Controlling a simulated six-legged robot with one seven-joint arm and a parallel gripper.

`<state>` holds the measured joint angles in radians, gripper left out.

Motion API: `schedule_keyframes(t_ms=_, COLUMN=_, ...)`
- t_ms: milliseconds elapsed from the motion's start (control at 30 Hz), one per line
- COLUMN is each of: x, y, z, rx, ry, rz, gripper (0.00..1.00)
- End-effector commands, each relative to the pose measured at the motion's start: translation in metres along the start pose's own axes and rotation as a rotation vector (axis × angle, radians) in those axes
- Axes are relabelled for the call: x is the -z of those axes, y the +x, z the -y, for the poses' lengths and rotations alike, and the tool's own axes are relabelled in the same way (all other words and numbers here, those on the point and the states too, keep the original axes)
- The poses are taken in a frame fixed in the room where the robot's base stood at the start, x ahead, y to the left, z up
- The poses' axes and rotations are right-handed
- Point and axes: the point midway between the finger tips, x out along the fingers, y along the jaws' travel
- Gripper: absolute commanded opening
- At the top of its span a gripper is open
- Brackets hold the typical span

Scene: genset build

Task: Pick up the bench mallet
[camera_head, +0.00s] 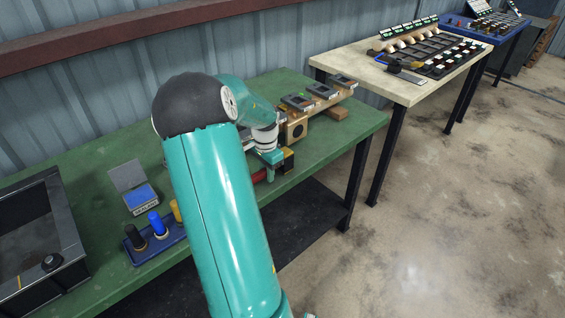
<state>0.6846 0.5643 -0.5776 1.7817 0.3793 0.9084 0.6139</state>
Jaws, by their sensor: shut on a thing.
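My gripper (271,170) is low over the right part of the green bench, at the bench's front edge. It is shut on what looks like the bench mallet. A red piece (259,177), likely its handle, shows left of the jaws, and a yellow and black piece (288,157) shows to their right. My arm and the gripper body hide most of it, so I cannot tell whether it touches the bench.
A wooden block with a dark round face (297,130) and dark frames on a wooden rail (312,98) stand close behind my gripper. A blue tray (134,256) of coloured bottles and a dark-walled bin (70,235) are at left. A pale table (405,92) stands at right.

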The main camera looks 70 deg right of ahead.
Motion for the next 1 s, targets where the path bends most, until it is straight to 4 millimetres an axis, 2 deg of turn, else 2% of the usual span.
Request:
schedule_keyframes(t_ms=333, x=0.000, y=-0.006, z=0.001, rx=0.002, ry=0.000, rz=-0.001, gripper=0.00)
schedule_keyframes(t_ms=467, x=0.001, y=-0.018, z=0.001, rx=0.005, ry=0.000, rz=-0.002, gripper=0.00)
schedule_keyframes(t_ms=567, x=0.001, y=-0.035, z=0.001, rx=0.005, ry=0.000, rz=-0.003, gripper=0.00)
schedule_keyframes(t_ms=867, x=-0.035, y=-0.092, z=-0.035, rx=0.008, ry=-0.003, rz=0.000, gripper=0.00)
schedule_keyframes(t_ms=1000, x=-0.056, y=-0.105, z=-0.057, rx=0.006, ry=-0.003, rz=0.002, gripper=0.00)
